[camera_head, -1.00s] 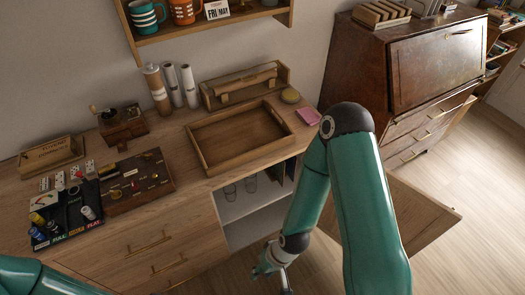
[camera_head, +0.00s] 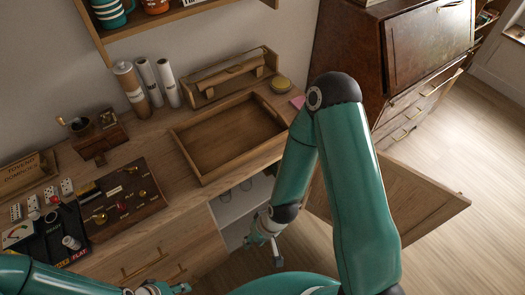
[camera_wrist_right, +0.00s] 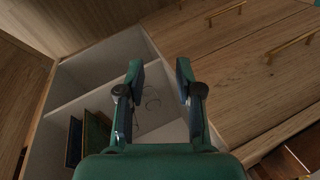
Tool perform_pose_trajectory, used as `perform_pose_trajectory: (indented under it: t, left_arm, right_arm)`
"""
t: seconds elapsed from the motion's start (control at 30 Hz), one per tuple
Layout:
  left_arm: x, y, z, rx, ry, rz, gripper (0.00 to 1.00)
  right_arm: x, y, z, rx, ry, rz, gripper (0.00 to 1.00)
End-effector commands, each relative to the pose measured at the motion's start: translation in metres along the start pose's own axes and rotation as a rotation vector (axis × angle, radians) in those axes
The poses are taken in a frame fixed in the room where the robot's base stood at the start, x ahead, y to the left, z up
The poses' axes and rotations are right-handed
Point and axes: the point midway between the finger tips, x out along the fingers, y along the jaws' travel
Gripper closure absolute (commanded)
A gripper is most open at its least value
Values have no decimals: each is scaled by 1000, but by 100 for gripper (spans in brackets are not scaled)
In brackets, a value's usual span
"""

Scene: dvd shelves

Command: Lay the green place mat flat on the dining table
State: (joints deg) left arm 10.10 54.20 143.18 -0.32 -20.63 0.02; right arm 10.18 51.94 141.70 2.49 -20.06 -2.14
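No mat lying flat and no dining table can be made out. Two thin upright panels stand in the open cabinet in the right wrist view: a dark green one with an orange edge (camera_wrist_right: 96,135) and a blue one (camera_wrist_right: 74,142). I cannot tell whether either is the place mat. My right gripper (camera_wrist_right: 157,75) is open and empty, in front of the cabinet opening; it also shows in the head view (camera_head: 270,248). My left gripper (camera_head: 182,288) is at the bottom edge of the head view, mostly cut off, its finger state unclear.
The cabinet (camera_head: 228,210) has a shelf with drinking glasses (camera_wrist_right: 150,98), and its door (camera_head: 415,200) stands open to the right. An empty wooden tray (camera_head: 202,176) is on top, with game boards and rolls around it. The floor at right is clear.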

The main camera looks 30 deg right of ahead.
Motion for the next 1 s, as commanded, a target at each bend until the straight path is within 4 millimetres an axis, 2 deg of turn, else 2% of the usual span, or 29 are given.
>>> perform_pose_trajectory:
  t: [0.03, 0.2, 0.43, 0.57, 0.73, 1.0]
  left_arm:
    - [28, -10, 0, 0, -1, 0, 60]
    - [91, -33, 0, -1, -1, 0, 60]
    - [179, -65, -1, -1, -1, 0, 60]
    - [228, -82, -1, -1, -1, 0, 60]
    - [292, -106, -1, -1, -1, 0, 60]
    - [394, -142, -2, 0, -1, 0, 60]
  right_arm:
    - [24, 9, -10, -8, 22, 6, 65]
    - [62, 41, -66, -42, 116, 34, 65]
    - [90, 90, -143, -79, 266, 58, 65]
    - [96, 116, -181, -102, 356, 63, 65]
    - [92, 148, -224, -141, 486, 65, 65]
    - [63, 191, -272, -235, 722, 69, 65]
